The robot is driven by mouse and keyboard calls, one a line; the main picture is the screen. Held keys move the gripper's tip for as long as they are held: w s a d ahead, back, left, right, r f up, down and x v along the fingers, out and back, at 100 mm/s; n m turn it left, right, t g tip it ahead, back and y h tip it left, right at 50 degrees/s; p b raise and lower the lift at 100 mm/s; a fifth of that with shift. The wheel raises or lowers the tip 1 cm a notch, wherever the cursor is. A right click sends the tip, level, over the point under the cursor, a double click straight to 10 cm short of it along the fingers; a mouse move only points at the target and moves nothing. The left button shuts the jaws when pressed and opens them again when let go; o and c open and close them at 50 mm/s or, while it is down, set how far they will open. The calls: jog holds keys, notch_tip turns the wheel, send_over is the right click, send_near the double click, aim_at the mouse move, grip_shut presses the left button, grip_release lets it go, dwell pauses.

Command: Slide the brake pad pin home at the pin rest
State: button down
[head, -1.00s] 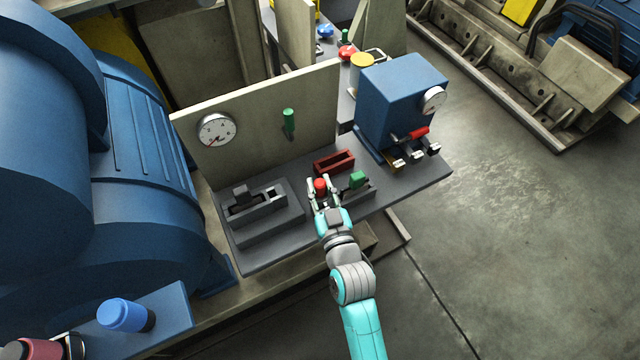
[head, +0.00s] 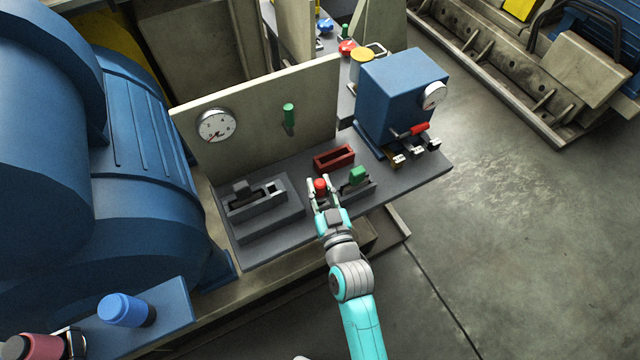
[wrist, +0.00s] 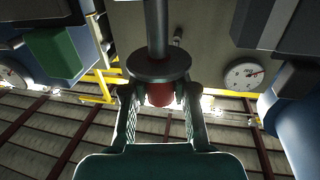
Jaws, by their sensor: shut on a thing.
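My gripper (head: 319,184) is over the front of the grey bench, its fingers closed around a red grip (head: 320,185), which looks like the handle of the brake pad pin. In the wrist view the red grip (wrist: 160,94) sits between the two fingers of my gripper (wrist: 160,100). A dark round collar (wrist: 158,66) adjoins the grip, and a grey shaft (wrist: 157,25) runs on from it out of the picture. The shaft's far end is hidden. I cannot tell which fixture is the pin rest, nor whether the pin touches one.
A grey slotted block (head: 258,205) stands left of my gripper. A dark red open tray (head: 334,158) lies behind it. A blue box (head: 400,95) with levers stands farther right. An upright panel (head: 250,105) closes the back.

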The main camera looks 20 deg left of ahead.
jog(key=shift+f, duration=0.95)
jog(key=c, duration=0.8)
grip_release()
jog(key=shift+c, duration=0.2)
jog(key=shift+s, duration=0.1)
jog(key=v, duration=1.2)
